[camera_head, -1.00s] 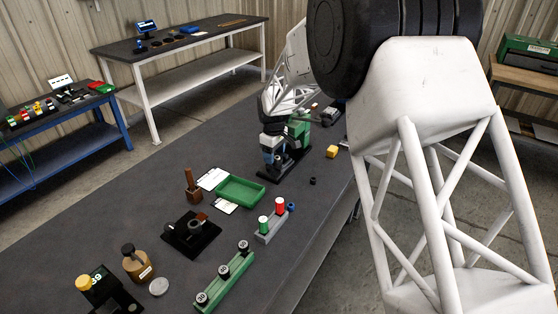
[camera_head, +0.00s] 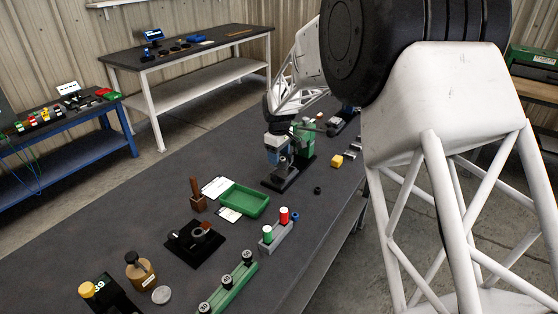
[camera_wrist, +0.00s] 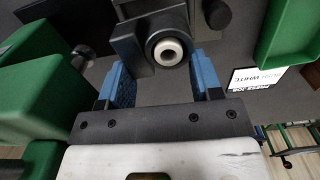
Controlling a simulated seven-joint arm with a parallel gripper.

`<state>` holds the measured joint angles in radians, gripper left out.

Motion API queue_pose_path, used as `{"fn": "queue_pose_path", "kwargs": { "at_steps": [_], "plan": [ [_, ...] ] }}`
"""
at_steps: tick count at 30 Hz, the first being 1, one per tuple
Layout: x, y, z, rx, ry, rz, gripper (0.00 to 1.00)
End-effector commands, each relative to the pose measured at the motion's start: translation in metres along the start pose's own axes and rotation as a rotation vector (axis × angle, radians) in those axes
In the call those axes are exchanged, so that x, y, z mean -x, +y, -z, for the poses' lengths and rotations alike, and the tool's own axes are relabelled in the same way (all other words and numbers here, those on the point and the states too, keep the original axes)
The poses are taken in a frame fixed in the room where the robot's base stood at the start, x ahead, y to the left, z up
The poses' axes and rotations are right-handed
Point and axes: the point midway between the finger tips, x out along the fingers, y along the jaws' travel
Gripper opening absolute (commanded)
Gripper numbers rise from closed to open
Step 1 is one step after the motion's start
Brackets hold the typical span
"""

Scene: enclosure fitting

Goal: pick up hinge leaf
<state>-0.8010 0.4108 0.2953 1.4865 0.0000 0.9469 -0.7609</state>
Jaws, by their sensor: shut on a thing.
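My gripper (camera_head: 277,150) is beside the green press (camera_head: 304,140), above its black base (camera_head: 280,182). In the wrist view, its blue fingers (camera_wrist: 160,82) stand either side of a dark grey piece (camera_wrist: 128,42). This piece has a round collar with a pale, hollow centre (camera_wrist: 170,52). I cannot tell whether it is the hinge leaf or a part of the press below. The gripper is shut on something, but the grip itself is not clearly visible. The press's green body (camera_wrist: 40,95) is close on the left in the wrist view.
A green tray (camera_head: 262,208) and white cards (camera_head: 215,186) lie nearby. A grey holder (camera_head: 280,240) carries red and green cylinders. A yellow block (camera_head: 336,161) and a small black ring (camera_head: 317,190) lie right of the press. Bare bench top (camera_head: 120,215) is free at left.

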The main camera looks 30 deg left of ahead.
Motion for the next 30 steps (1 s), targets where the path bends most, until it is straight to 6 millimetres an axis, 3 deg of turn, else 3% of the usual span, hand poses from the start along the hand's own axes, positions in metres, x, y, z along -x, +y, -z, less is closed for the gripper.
{"fn": "queue_pose_path", "kwargs": {
  "at_steps": [30],
  "plan": [
    [0.011, -0.098, -0.099, 0.000, -0.001, 0.001, 0.24]
  ]
}}
